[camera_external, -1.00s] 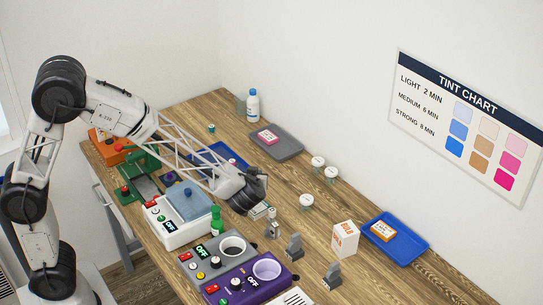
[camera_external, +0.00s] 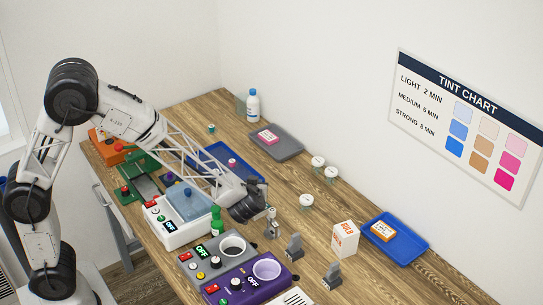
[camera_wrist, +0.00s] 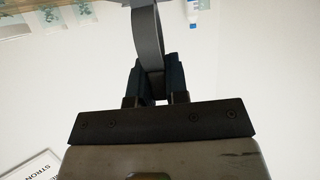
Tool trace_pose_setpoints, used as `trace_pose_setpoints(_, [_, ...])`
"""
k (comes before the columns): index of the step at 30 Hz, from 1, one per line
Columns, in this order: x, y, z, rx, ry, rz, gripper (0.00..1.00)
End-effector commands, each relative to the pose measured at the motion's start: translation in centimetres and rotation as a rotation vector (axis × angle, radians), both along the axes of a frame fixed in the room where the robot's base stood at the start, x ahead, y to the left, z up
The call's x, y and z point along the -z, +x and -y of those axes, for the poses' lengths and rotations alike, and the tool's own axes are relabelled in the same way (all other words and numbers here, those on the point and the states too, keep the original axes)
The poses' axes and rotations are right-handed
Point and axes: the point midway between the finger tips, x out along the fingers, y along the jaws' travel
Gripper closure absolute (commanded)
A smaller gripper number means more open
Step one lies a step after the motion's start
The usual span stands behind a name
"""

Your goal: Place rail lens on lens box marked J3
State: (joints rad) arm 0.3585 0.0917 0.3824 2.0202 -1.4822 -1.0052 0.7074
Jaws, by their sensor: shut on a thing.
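My gripper (camera_external: 250,207) is low over the middle of the table in the external view, beside a small grey metal piece (camera_external: 271,222). In the wrist view its dark fingers (camera_wrist: 155,86) are shut on a grey curved band (camera_wrist: 146,38), seen nearly edge-on. It appears to be the rail lens; its full shape is cut off by the frame's top. In the external view the held thing is hidden or too small to make out. I cannot read a J3 mark anywhere. Flat pale packs with teal patches (camera_wrist: 75,16) show at the wrist view's top left; I cannot tell whether they are lens boxes.
A white machine (camera_external: 178,220), green bottle (camera_external: 216,220) and purple machine (camera_external: 250,279) stand close to the arm. Grey stands (camera_external: 293,248), a bulb box (camera_external: 345,239), a blue tray (camera_external: 415,252) and white-lidded jars (camera_external: 306,201) are rightward. A grey tray (camera_external: 290,145) lies behind.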

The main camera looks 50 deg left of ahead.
Motion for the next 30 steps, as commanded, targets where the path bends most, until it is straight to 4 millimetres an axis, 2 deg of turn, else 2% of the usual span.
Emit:
trace_pose_setpoints(8, [0.31,0.01,0.01,0.0,0.001,-0.001,1.0])
trace_pose_setpoints(9, [0.28,0.0,0.0,0.0,0.0,0.0,0.79])
trace_pose_setpoints(13, [0.28,0.0,0.0,0.0,0.0,0.0,0.6])
trace_pose_setpoints(26, [-0.1,-0.01,0.01,0.0,-0.001,0.001,0.6])
trace_pose_setpoints(30, [-0.4,-0.58,0.61,0.001,0.0,0.001,0.6])
